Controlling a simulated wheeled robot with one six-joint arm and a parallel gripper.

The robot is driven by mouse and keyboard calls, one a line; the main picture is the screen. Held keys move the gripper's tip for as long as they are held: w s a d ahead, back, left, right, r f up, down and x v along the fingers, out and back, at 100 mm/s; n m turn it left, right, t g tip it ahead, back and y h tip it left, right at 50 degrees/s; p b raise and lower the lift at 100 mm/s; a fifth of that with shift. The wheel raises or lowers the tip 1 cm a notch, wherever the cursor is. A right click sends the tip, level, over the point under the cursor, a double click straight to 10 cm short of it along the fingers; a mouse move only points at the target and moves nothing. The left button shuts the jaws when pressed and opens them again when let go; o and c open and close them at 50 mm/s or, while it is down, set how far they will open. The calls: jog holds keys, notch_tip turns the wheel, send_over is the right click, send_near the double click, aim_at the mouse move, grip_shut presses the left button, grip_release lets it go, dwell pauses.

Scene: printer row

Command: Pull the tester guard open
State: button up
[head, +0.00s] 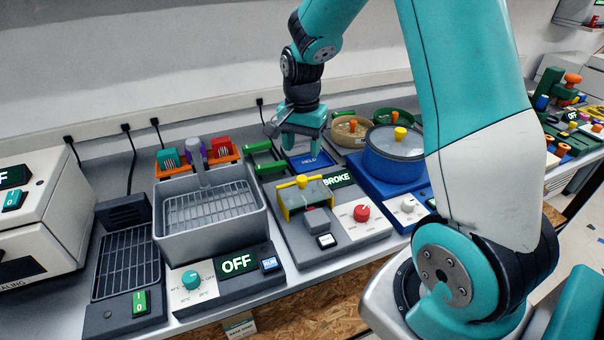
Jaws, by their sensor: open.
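The tester (345,240) is a grey machine in the middle of the bench, with a display reading BROKE, a red knob (362,213) and a small white-faced button (326,240). Its guard (312,196) is a see-through panel in a yellow frame with a yellow handle bar on top. A grey block shows at the guard's front; I cannot tell how far the guard stands open. The gap between the fingers is hard to see.
Left of the tester stand a grey bath (210,220) with a wire basket, an OFF display and a green knob. A blue pot (393,155) with a yellow-knobbed lid stands on the right. Green bars (262,158) stick up behind the tester. My arm hides part of the right side.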

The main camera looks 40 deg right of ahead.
aim_at(302, 177)
notch_tip(302, 177, down, 9)
jog(key=shift+f+p, duration=0.15)
jog(key=shift+p, duration=0.3)
grip_shut()
